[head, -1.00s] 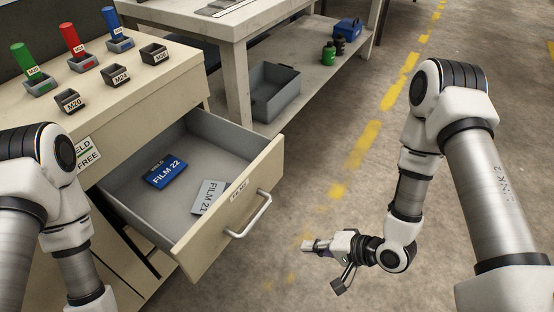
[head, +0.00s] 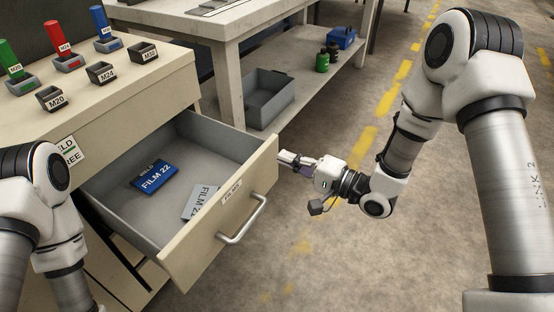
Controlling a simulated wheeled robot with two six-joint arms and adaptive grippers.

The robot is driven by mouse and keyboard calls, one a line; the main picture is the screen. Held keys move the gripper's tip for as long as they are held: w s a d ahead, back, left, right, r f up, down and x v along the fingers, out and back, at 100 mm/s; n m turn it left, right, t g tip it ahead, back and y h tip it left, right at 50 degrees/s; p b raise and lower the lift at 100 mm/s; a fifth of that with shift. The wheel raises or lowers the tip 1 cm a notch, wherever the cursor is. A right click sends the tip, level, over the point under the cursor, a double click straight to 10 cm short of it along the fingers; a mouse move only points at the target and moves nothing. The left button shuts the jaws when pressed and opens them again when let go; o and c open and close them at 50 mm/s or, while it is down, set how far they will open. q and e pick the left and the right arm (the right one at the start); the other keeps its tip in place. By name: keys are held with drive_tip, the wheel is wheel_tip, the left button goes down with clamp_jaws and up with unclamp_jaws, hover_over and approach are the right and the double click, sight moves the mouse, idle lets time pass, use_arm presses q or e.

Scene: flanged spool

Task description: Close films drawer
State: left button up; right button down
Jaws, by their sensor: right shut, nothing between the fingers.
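The films drawer (head: 215,225) stands pulled out from the beige cabinet (head: 150,105). Its front carries a small label and a silver bar handle (head: 243,222). Inside lie a blue FILM 22 packet (head: 155,176) and a grey film packet (head: 200,202), partly hidden by the drawer front. My right gripper (head: 284,158) is shut and empty, its fingertips close to the right end of the drawer front, above and right of the handle. I cannot tell whether they touch it. Of my left arm only links show at the left edge; its gripper is out of view.
Red, green and blue cylinders in holders and small labelled bins (head: 101,72) stand on the cabinet top. A workbench (head: 225,40) behind has a grey bin (head: 268,95) on its lower shelf. The floor right of the drawer is clear.

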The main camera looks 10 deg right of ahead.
sight(266, 150)
drive_tip(key=shift+x, duration=1.55)
use_arm(q)
drive_tip(key=shift+f, duration=0.55)
